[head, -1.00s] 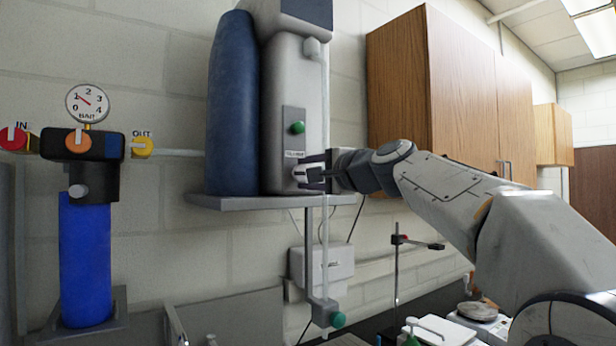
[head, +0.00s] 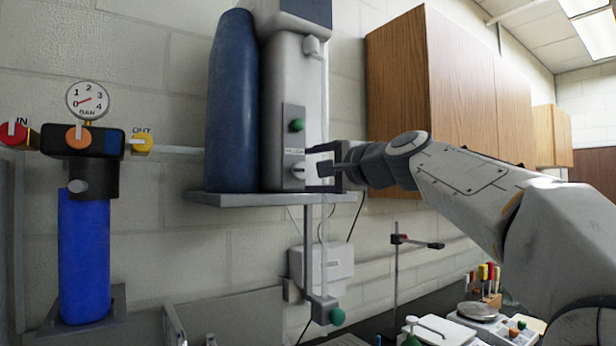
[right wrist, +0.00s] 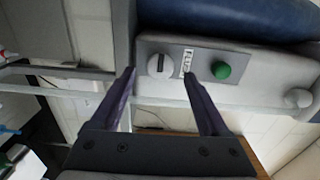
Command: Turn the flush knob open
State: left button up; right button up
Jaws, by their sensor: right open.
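The flush knob (head: 299,171) is a small pale round knob low on the grey housing's front panel, below a printed label. In the right wrist view the knob (right wrist: 160,66) sits beside the FLUSH label, its raised bar lying across the panel. My right gripper (head: 314,171) is open just in front of the knob. In the right wrist view its two fingertips (right wrist: 158,73) spread to either side of the knob, with nothing held. Contact cannot be made out. A green knob (head: 296,125) is above the label. My left gripper is not in view.
The housing stands on a grey wall shelf (head: 255,200) beside a tall blue tank (head: 231,105). A gauge (head: 87,100) tops a blue filter (head: 84,255) at left, its needle near 0. Wooden cabinets (head: 430,85) are behind my right arm. A clamp stand (head: 397,270) is below.

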jog(key=b+v, duration=0.2)
jog(key=v, duration=0.5)
jog(key=shift+s+d, duration=0.15)
jog(key=shift+s, duration=0.15)
jog(key=shift+f, duration=0.1)
